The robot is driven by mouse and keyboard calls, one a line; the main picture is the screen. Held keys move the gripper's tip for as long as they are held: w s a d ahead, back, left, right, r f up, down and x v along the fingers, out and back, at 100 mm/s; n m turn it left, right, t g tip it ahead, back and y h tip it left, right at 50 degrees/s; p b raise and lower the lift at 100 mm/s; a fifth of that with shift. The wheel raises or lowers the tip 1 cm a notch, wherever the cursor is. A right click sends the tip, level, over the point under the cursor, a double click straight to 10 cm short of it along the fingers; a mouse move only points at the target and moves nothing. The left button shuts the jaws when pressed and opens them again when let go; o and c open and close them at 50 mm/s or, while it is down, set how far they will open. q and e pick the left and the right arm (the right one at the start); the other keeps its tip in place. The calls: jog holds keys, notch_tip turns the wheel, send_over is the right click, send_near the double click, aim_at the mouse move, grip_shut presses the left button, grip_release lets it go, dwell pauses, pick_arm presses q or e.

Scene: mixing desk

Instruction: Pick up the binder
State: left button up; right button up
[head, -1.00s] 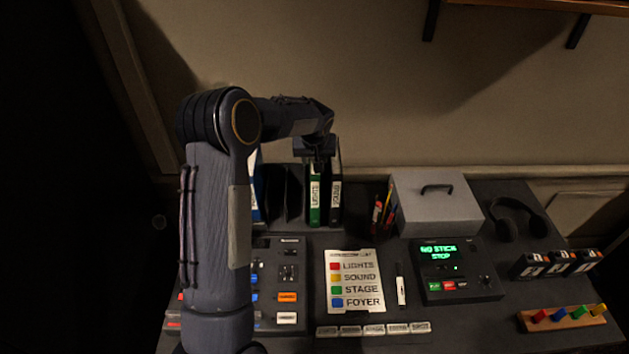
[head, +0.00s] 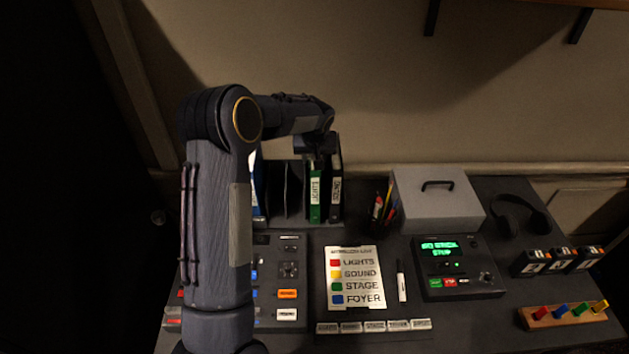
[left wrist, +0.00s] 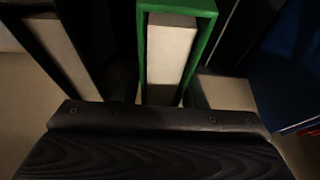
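The green binder (head: 315,197) stands upright among other binders at the back of the desk, its white spine label reading LIGHTS. A dark binder (head: 336,195) with a white label stands just right of it, and a blue binder (head: 258,195) stands further left. My left gripper (head: 318,155) points down at the green binder's top. In the left wrist view the green binder (left wrist: 205,35) is straight ahead of the gripper's dark body, with dark shapes close on both sides. The fingertips are too dark to tell whether they touch it. My right gripper is not in view.
A grey box (head: 437,205) with a handle and a pen holder (head: 380,208) stand right of the binders. A mixing panel (head: 285,268), a colour-list sheet (head: 354,278), a marker (head: 401,282) and a display unit (head: 456,268) lie in front. A shelf is at upper right.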

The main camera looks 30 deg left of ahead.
pick_arm(q)
grip_shut()
jog(key=shift+r, duration=0.15)
dwell(0.4)
